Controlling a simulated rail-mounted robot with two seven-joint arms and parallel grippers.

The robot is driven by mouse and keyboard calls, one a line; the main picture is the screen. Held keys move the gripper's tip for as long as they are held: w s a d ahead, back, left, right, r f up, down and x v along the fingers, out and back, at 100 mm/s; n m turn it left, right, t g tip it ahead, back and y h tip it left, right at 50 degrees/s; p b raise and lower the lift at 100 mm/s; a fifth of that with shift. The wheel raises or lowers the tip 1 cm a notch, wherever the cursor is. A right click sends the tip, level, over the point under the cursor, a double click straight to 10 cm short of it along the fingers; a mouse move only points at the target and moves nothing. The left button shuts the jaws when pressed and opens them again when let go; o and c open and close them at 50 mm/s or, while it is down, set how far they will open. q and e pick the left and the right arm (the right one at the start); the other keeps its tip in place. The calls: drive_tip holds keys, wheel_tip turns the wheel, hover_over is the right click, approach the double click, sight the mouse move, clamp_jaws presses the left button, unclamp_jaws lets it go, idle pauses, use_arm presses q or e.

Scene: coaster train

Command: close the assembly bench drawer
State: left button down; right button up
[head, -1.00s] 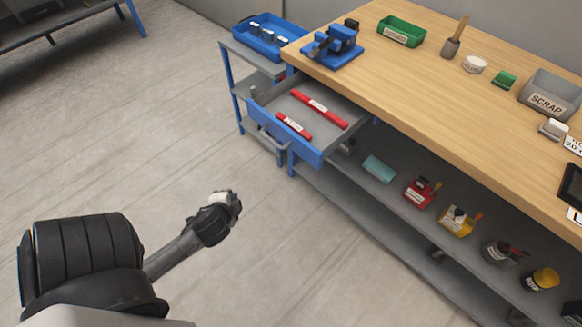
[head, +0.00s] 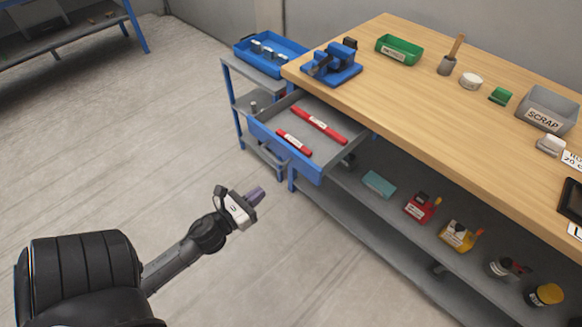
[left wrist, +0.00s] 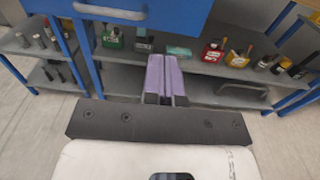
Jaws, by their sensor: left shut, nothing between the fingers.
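The assembly bench drawer (head: 289,152) is pulled out under the left end of the bench in the head view. It has a blue front and a grey inside, and two red labelled tools (head: 319,124) lie in it. My left gripper (head: 257,194) is shut and empty, in front of and below the drawer front, apart from it. In the left wrist view, the shut purple fingers (left wrist: 164,78) point toward the lower shelf, and the blue drawer front (left wrist: 160,12) with its handle crosses the top. My right gripper is not in view.
The wooden bench top (head: 430,85) holds a blue vise (head: 332,65), a green bin (head: 399,50) and a grey scrap bin (head: 547,110). The shelf below carries several bottles and boxes. A trolley with a blue tray (head: 270,53) stands left of the bench. The floor before the drawer is clear.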

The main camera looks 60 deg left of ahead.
sight(297, 163)
use_arm(q)
drive_tip(key=w+a, duration=0.1)
drive_tip(key=w, duration=0.3)
drive_tip(key=w+b, duration=0.1)
drive_tip(key=w, duration=0.3)
drive_tip(key=w+a+b, duration=0.1)
drive_tip(key=w, duration=0.4)
drive_tip(key=shift+a, duration=0.3)
